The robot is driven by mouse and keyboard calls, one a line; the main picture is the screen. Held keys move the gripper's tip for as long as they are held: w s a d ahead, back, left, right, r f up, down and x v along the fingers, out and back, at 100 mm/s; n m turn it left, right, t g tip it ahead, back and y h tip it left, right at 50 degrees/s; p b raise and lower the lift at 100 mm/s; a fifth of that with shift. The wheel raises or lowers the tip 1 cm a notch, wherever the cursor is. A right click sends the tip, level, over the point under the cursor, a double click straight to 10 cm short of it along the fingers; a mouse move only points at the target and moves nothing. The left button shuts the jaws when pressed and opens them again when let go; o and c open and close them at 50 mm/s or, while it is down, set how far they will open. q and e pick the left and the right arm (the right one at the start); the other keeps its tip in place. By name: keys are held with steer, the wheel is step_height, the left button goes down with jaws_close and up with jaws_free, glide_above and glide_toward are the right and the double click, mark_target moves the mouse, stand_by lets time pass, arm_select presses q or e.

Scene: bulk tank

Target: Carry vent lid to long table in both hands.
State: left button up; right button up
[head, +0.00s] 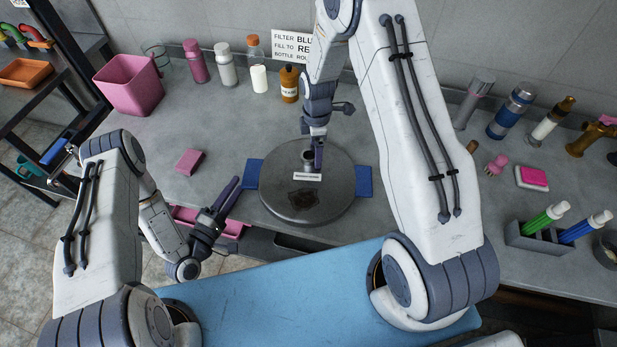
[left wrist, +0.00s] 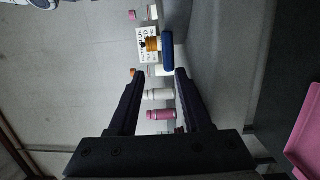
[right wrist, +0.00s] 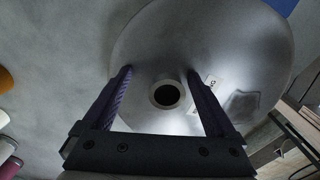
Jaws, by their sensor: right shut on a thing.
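The vent lid (head: 335,190) is a round grey metal disc with a raised collar, a white label and a dark patch. It is at the front edge of the grey counter; whether it rests there or is raised slightly, I cannot tell. Blue tabs (head: 363,181) stick out at its left and right sides. My right gripper (head: 308,158) is over the collar; in the right wrist view (right wrist: 160,72) its fingers are on either side of the collar (right wrist: 165,94). My left gripper (head: 228,190) is open and empty, left of the lid, with a blue tab (left wrist: 167,50) ahead of its fingertips.
A blue surface (head: 290,300) lies in front of me. On the grey counter (head: 420,125) stand a pink bin (head: 131,84), a pink block (head: 190,161), several bottles along the wall and a bottle caddy (head: 540,235) at right. A dark shelf rack is at far left.

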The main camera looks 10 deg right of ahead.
arm_select(q)
steer(key=shift+s, duration=0.1)
arm_select(e)
steer(key=shift+d, duration=0.15)
arm_select(q)
steer(key=shift+d+r, duration=0.1)
steer(key=shift+r, duration=0.2)
arm_select(e)
step_height(320, 180, up, 8)
arm_select(q)
steer(key=shift+a, duration=3.05)
arm_select(e)
steer(key=shift+f, duration=0.2)
steer(key=shift+a, duration=0.2)
